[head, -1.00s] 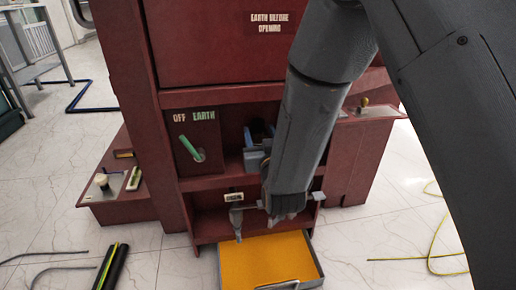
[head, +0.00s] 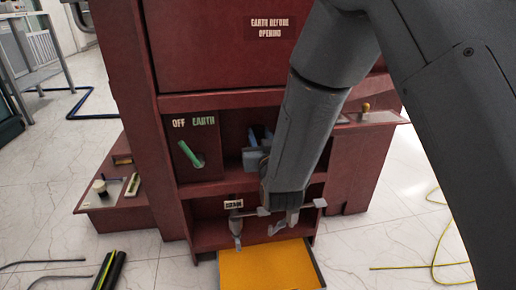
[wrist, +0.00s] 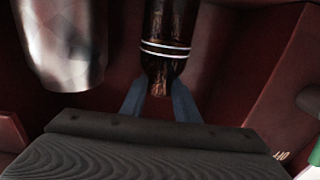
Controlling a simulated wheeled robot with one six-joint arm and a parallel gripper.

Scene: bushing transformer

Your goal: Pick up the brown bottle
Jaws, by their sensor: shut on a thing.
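The brown bottle (wrist: 168,35) is dark and glossy with two pale rings, and shows at the top middle of the wrist view. Its narrow end lies between the two blue-grey fingers of my gripper (wrist: 158,98), which is shut on it. In the head view the bottle is not clearly visible. There my gripper (head: 266,217) is at the lower opening of the dark red cabinet (head: 215,60), above the yellow-floored drawer (head: 265,268).
A shiny silver object (wrist: 65,40) is close to the left of the bottle in the wrist view. Red cabinet walls stand near on both sides. A green lever (head: 190,153) is left of my arm. Black tubes and a yellow cable lie on the floor.

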